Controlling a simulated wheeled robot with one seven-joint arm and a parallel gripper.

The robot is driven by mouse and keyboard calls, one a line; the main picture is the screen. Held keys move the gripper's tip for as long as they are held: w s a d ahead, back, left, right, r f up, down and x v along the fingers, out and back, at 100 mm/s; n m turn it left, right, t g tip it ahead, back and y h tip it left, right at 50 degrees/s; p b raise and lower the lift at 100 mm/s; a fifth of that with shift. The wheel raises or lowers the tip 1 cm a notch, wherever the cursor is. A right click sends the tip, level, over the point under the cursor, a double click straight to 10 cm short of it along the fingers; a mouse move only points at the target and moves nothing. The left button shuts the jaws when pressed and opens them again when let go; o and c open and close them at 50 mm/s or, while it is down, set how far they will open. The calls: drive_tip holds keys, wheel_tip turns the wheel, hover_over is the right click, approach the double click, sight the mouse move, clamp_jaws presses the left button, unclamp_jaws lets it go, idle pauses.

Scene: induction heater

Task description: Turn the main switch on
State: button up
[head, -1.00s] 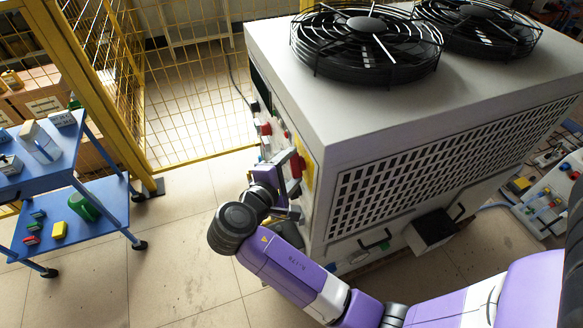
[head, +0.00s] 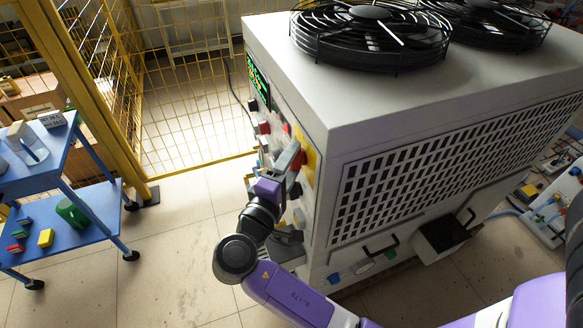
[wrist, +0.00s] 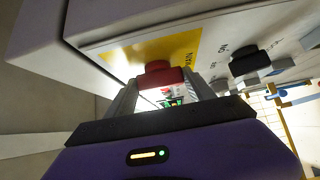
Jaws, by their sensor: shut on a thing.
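The main switch (wrist: 160,74) is a red knob on a yellow plate (wrist: 185,48) with partly readable lettering, on the panel of the large white cabinet (head: 400,110). In the wrist view it sits between the two grey fingers of my gripper (wrist: 162,88), which is shut on it. In the head view my gripper (head: 290,158) reaches the panel from the left, and its finger hides most of the knob. The knob's exact turn angle is hard to tell.
A black knob (wrist: 250,62) sits beside the yellow plate. A lit display (head: 259,84) is higher on the panel. Black fans (head: 370,35) top the cabinet. A blue cart (head: 85,215) and yellow fence (head: 105,100) stand left. The floor between is mostly clear.

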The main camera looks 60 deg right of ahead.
idle(0.3)
drive_tip(key=o, duration=1.4)
drive_tip(key=shift+a, duration=0.1)
drive_tip(key=a, duration=0.2)
drive_tip(key=s+a+b, duration=0.1)
drive_tip(key=a, duration=0.4)
drive_tip(key=shift+s+a+f, duration=0.1)
drive_tip(key=shift+s+a, duration=0.15)
drive_tip(key=shift+a, duration=0.05)
